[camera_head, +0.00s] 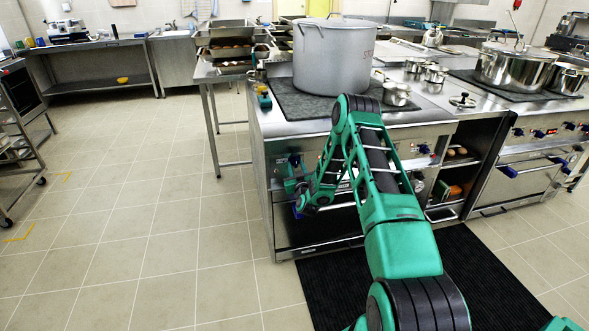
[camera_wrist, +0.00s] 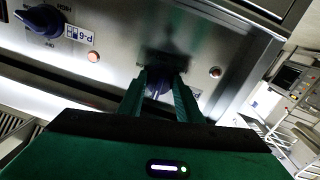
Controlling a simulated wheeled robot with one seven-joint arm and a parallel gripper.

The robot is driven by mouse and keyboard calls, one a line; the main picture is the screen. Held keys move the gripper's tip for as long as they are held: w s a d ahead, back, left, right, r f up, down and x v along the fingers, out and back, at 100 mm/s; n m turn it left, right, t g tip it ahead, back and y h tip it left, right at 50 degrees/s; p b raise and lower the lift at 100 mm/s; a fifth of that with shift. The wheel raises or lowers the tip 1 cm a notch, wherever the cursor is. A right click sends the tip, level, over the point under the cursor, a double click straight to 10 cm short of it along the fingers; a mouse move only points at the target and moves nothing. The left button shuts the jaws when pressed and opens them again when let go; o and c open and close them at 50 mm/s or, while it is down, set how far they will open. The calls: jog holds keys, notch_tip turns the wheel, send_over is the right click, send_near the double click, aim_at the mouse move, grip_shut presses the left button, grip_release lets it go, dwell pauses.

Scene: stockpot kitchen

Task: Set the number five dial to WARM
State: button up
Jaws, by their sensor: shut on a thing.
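My gripper (camera_wrist: 160,82) is shut on a dark blue dial (camera_wrist: 157,91) on the steel stove front, one finger on either side. The fingers and the gripper body hide much of this dial and most of its label, so its number and setting cannot be read. In the head view my gripper (camera_head: 292,186) is at the left end of the stove's front panel.
Another blue dial (camera_wrist: 42,20) with a label and a lit orange lamp (camera_wrist: 93,57) is to the left in the wrist view. A large stockpot (camera_head: 334,62) stands on the stove above. The tiled floor (camera_head: 150,220) to the left is clear.

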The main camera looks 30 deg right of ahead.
jog(key=shift+m, duration=0.3)
jog(key=m, duration=0.4)
jog(key=shift+a+m, duration=0.1)
jog(key=shift+m, duration=0.2)
jog(key=shift+r+m+y, duration=0.15)
jog(key=shift+m+y, duration=0.25)
jog(key=shift+m, duration=2.1)
jog(key=o, duration=1)
jog(key=shift+o, duration=0.2)
